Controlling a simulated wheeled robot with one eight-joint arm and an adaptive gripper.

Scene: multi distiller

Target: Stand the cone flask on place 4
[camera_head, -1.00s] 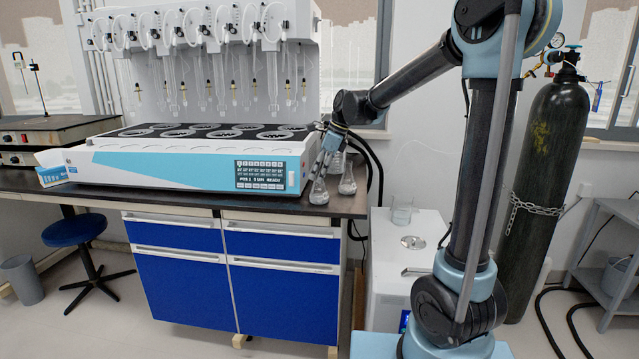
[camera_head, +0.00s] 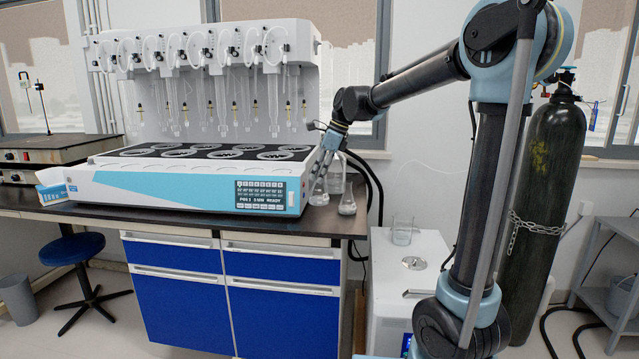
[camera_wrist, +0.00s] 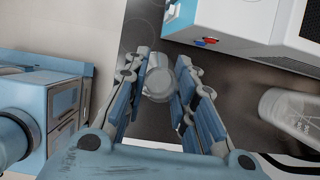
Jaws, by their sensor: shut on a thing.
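My gripper (camera_head: 322,178) is at the right end of the bench, beside the distiller. It is shut on a clear glass cone flask (camera_head: 319,192), which hangs a little above the bench top. In the wrist view the flask (camera_wrist: 159,80) is between the two fingers (camera_wrist: 158,85), seen from above. A second cone flask (camera_head: 347,199) stands on the bench just right of it. Another glass vessel (camera_head: 335,181) stands behind, partly hidden. The distiller (camera_head: 185,190) has a black deck with several round places (camera_head: 232,153). No place numbers are readable.
Glass tubes (camera_head: 272,100) hang over the deck from the upper housing. The dark bench top (camera_head: 320,222) has little free room at its right end. A glass beaker (camera_head: 402,232) stands on a white unit to the right.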

